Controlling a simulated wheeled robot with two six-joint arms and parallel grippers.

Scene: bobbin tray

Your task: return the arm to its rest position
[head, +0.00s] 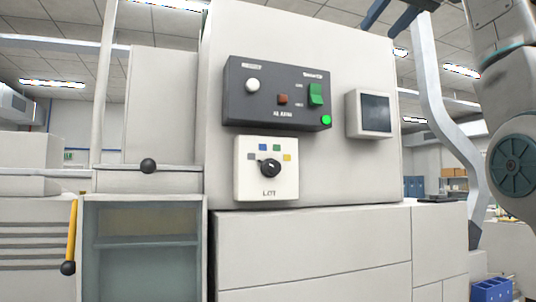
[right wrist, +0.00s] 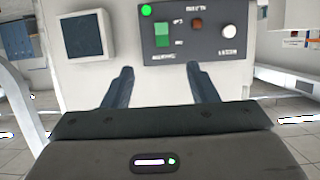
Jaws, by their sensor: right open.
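My right arm comes in at the upper right of the head view. My right gripper (head: 388,17) shows only in part at the top edge there, in front of the pale machine cabinet (head: 360,175). In the right wrist view the two dark blue fingers of the right gripper (right wrist: 161,76) stand apart with nothing between them. Beyond them is the dark control panel (right wrist: 192,30), turned upside down in this view, and the fingers look clear of it. My left gripper does not show.
The control panel (head: 276,95) has a green switch (head: 316,94) and a lit green lamp (head: 326,120). Below is a white selector plate with a black knob (head: 269,167). A small screen (head: 376,114) is at right. A yellow lever (head: 72,232) and blue crate (head: 490,290) stand apart.

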